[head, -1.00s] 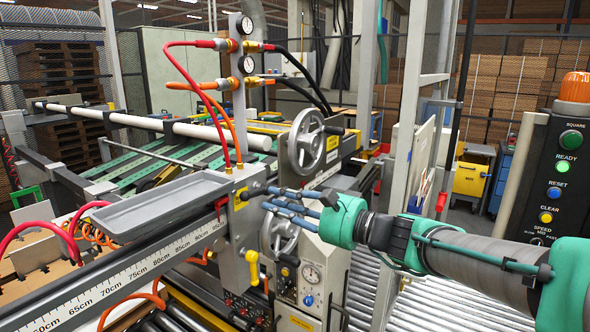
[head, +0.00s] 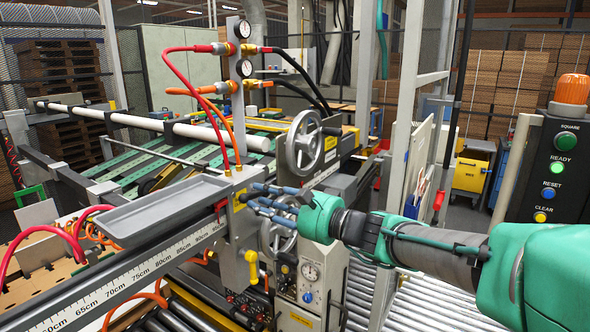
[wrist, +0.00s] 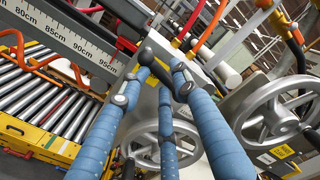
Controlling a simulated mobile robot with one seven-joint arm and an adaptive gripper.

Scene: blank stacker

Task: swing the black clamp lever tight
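The black clamp lever (wrist: 150,52) shows in the wrist view just ahead of my fingertips, against the grey bracket of the machine. In the head view only a small dark part of it (head: 244,197) shows at the grey upright, with my fingers covering the rest. My gripper (wrist: 158,88) has blue, rubber-like fingers; in the head view it (head: 256,196) reaches in from the right. The fingertips stand apart, with the lever's end close to or between them. I cannot tell whether they touch it.
A grey handwheel (head: 308,142) stands just above and right of my gripper. A second wheel (head: 276,236) lies behind the fingers. A yellow handle (head: 253,268) hangs below. Red and orange hoses (head: 190,80) rise above the upright, and a grey tray (head: 165,212) lies left.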

